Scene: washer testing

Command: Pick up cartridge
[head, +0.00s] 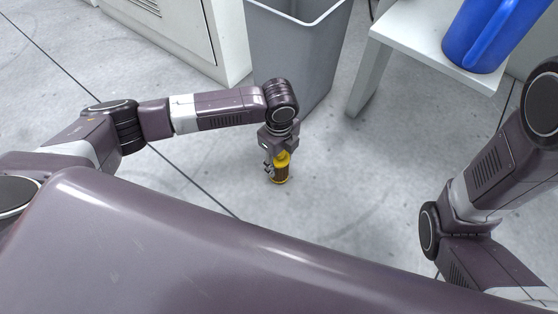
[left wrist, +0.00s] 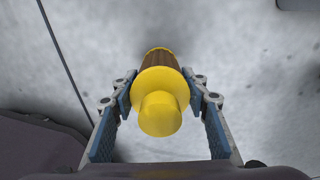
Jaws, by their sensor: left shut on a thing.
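The cartridge (head: 281,173) has yellow ends and a brown ribbed middle. In the head view it is upright under my left gripper (head: 277,160), over the grey floor. I cannot tell whether its lower end touches the floor. In the left wrist view the cartridge (left wrist: 159,90) is between the two blue-padded fingers of the left gripper (left wrist: 158,92), with its yellow knob towards the camera. The left gripper is shut on it. My right arm shows at the right of the head view, but its gripper is out of the picture.
A grey bin (head: 290,50) stands just behind the left gripper. A white cabinet (head: 180,30) is at the back left. A white bench (head: 405,38) with a blue jug (head: 488,35) on it is at the back right. The floor around the cartridge is clear to the front and right.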

